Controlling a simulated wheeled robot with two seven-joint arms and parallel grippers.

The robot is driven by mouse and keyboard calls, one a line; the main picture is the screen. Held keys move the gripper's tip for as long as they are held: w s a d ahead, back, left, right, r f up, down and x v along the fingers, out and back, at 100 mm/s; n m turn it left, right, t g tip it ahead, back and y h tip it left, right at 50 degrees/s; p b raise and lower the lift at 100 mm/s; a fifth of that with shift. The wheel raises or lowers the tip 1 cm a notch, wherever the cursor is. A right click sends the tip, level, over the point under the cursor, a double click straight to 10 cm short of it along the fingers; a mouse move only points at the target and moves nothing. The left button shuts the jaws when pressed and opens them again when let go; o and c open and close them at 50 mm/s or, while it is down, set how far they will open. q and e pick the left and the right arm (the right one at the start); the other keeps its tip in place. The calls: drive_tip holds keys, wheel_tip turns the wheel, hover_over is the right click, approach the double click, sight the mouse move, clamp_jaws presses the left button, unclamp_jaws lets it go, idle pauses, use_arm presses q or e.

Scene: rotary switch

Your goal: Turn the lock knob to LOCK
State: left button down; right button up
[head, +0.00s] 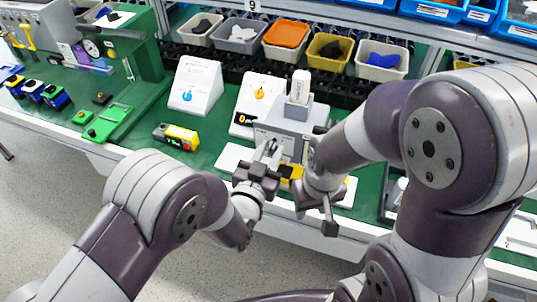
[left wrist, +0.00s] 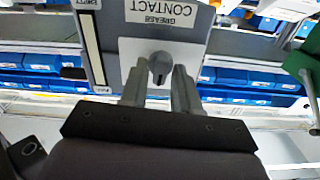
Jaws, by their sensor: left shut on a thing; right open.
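A grey box-shaped device (head: 290,122) stands on the green bench. Its panel (left wrist: 112,55) fills the upper middle of the left wrist view, with upside-down labels reading GREASE and CONTACT. A round grey knob (left wrist: 161,64) with a dark slot sits on the white plate of that panel. My left gripper (left wrist: 160,88) is shut on the knob, one finger on each side. In the head view my left gripper (head: 268,152) reaches the device's front left, and the knob is hidden. My right gripper (head: 325,218) is open and empty, in front of the bench edge. No LOCK label is readable.
White stands (head: 196,88) and a yellow-and-black device (head: 177,136) stand left of the grey device. Small bins (head: 285,35) line the back. Green fixtures (head: 108,122) are at left. My right arm passes close to the device's right side.

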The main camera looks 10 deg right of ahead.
use_arm(q)
drive_tip(key=m+b, duration=0.1)
drive_tip(key=m, duration=0.3)
drive_tip(key=shift+d+m, duration=0.1)
drive_tip(key=shift+m, duration=0.2)
drive_tip(key=shift+s+m, duration=0.1)
drive_tip(key=shift+m, duration=1.7)
drive_tip(key=c, duration=1.1)
unclamp_jaws()
drive_tip(key=shift+d+f, duration=0.1)
drive_tip(key=b+v, duration=0.1)
drive_tip(key=v, duration=1.1)
drive_tip(key=shift+s+a, duration=0.2)
drive_tip(key=shift+a, duration=0.05)
